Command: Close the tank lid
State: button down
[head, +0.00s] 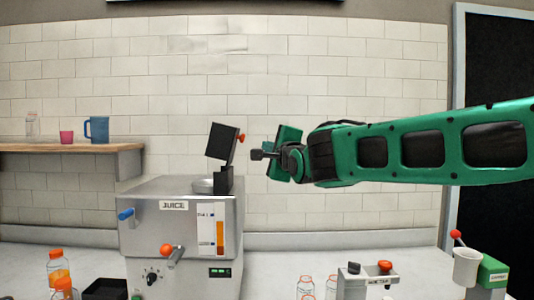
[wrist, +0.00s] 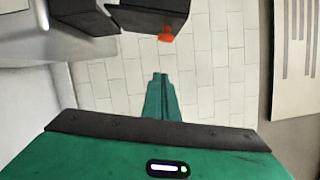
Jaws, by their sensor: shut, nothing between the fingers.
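The tank lid (head: 221,141) is a black panel that stands open and tilted on a black bracket (head: 222,180) at the top right of the steel juicer (head: 150,200). An orange knob (head: 241,138) sticks out from the lid's right side. A low round metal part (head: 203,186) shows on the juicer's top beside the bracket. My gripper (head: 257,154) is shut and empty, to the right of the lid, apart from it and slightly below the knob. In the wrist view, my fingertips (wrist: 160,77) point at the wall, below the lid (wrist: 143,19) and its orange knob (wrist: 167,34).
A wall shelf (head: 90,147) with a blue mug (head: 98,129) is at left. Bottles (head: 58,268) and a small machine (head: 366,281) stand on the counter. Space above the juicer is free.

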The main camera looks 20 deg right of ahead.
aim_at(227, 146)
jog(key=w+a+r, duration=0.1)
jog(key=w+a, duration=0.2)
jog(key=w, duration=0.2)
jog(key=shift+w+a+r, duration=0.15)
jog(key=shift+w+a, duration=0.1)
jog(key=shift+a, duration=0.05)
